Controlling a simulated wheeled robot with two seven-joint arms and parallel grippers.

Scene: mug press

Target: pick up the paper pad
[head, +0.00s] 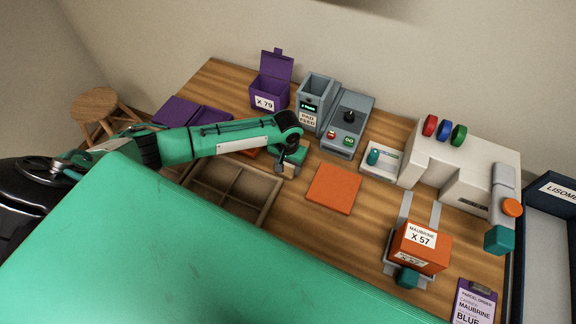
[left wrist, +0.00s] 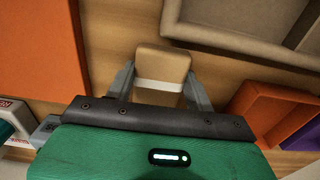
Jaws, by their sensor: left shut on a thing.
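The paper pad (left wrist: 162,62) is a tan block with a white band around it. In the left wrist view it sits between the two grey fingers of my left gripper (left wrist: 160,88), which is shut on it. In the head view my left gripper (head: 289,166) is over the wooden table, between the divided tray and the orange square. There the pad is mostly hidden by the gripper and small. I cannot tell whether the pad touches the table. My right gripper is not in view.
A brown divided tray (head: 222,192) lies left of the gripper and an orange square (head: 334,189) right. Behind stand the grey pad feed box (head: 313,95), a lever console (head: 347,125) and a purple box (head: 270,90). An orange Maubrine box (head: 421,247) stands front right.

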